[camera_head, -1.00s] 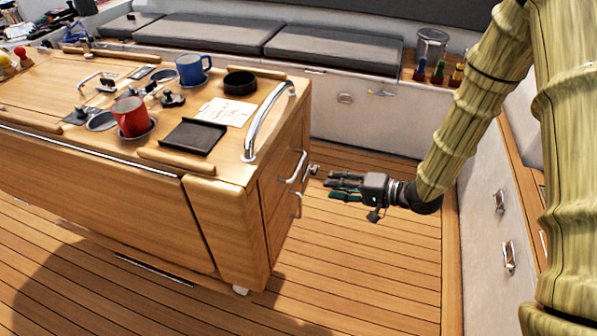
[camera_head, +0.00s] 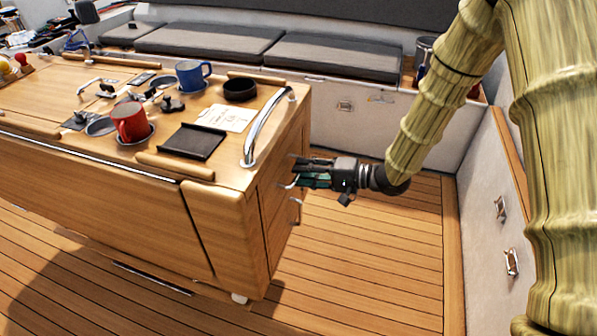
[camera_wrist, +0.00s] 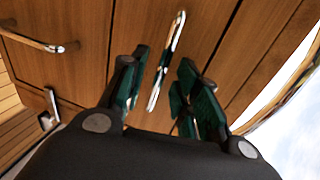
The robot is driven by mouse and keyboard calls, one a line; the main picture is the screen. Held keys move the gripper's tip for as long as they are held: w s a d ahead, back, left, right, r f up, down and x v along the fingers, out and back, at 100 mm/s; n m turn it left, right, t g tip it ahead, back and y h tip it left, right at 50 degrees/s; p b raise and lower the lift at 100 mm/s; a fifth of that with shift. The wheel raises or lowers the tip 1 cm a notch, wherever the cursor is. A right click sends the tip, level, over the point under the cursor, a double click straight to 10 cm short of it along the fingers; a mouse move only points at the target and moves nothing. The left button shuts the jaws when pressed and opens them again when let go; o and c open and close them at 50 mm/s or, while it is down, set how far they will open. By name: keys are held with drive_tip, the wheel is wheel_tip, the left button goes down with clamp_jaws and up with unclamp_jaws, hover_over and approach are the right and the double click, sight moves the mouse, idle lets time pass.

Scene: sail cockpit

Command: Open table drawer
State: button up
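The wooden table (camera_head: 222,235) stands at the left, with drawer fronts on its right end face. My gripper (camera_head: 298,172) is at the upper drawer handle on that face, which it mostly hides in the head view. In the wrist view my gripper (camera_wrist: 165,100) is open, with its green-padded fingers on either side of a chrome bar handle (camera_wrist: 167,58). The fingers stand apart from the bar, with gaps on both sides. The drawer front (camera_wrist: 205,30) looks flush with the face around it. A lower handle (camera_head: 297,210) shows below my gripper.
A curved chrome rail (camera_head: 266,128) rises at the table's end, above my gripper. On the tabletop are a red mug (camera_head: 130,122), a blue mug (camera_head: 190,75) and a black tray (camera_head: 192,142). The wooden floor (camera_head: 370,240) right of the table is clear.

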drive_tip(key=shift+x, duration=1)
drive_tip(key=shift+c, duration=0.4)
clamp_jaws()
